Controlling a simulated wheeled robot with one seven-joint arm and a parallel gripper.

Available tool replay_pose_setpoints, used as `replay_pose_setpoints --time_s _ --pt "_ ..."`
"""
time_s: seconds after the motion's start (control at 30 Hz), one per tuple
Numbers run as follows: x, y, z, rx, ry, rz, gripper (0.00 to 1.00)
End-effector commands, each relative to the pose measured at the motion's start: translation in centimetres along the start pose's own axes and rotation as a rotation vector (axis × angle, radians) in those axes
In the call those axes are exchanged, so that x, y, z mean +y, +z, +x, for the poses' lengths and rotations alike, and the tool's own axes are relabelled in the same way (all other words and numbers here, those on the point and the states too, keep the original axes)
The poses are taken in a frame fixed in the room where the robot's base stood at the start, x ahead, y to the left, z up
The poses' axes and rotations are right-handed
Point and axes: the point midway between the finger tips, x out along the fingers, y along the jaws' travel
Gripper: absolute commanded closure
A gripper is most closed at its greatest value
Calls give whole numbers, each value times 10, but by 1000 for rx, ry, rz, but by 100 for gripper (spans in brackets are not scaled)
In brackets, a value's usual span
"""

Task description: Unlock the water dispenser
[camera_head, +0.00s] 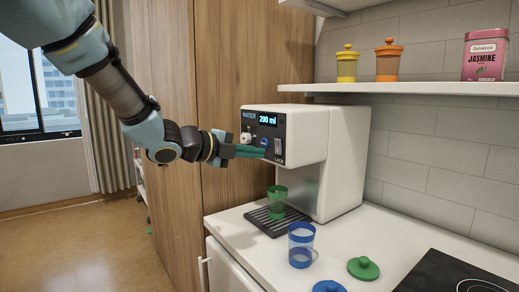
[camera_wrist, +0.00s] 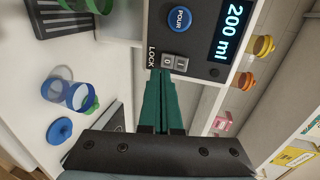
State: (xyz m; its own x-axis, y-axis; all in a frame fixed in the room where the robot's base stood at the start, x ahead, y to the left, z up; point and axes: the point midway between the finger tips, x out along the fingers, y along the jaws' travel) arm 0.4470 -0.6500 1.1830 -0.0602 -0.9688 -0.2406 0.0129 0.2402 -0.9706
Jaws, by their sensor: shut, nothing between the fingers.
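The white water dispenser (camera_head: 310,135) stands on the counter, its display reading 200 ml. Its dark front panel carries a blue POUR button (camera_wrist: 179,18) and a LOCK rocker switch (camera_wrist: 174,63) marked 0 and I. The switch also shows in the head view (camera_head: 278,147). My gripper (camera_head: 262,152) is shut and empty, its green fingers pointing at the panel. In the wrist view the fingertips (camera_wrist: 162,73) are right by the LOCK label and the switch's lower edge. I cannot tell whether they touch. A green clear cup (camera_head: 277,201) stands under the spout.
The cup is on the drip tray (camera_head: 258,219). A blue clear cup (camera_head: 301,247), a green lid (camera_head: 363,268) and a blue lid (camera_head: 329,287) are on the counter in front. A dark hob (camera_head: 440,276) is at right. A shelf (camera_head: 430,88) with jars and a tin is above.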

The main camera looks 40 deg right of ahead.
Motion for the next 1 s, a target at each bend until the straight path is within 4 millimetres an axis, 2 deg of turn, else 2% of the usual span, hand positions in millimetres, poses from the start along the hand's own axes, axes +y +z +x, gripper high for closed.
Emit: replay_pose_setpoints --time_s 0.5,0.7,1.0 --pt "21 0 -80 -5 1 3 100" --pt "24 0 -94 -3 0 3 100" --pt "24 -1 -95 -1 0 2 100"
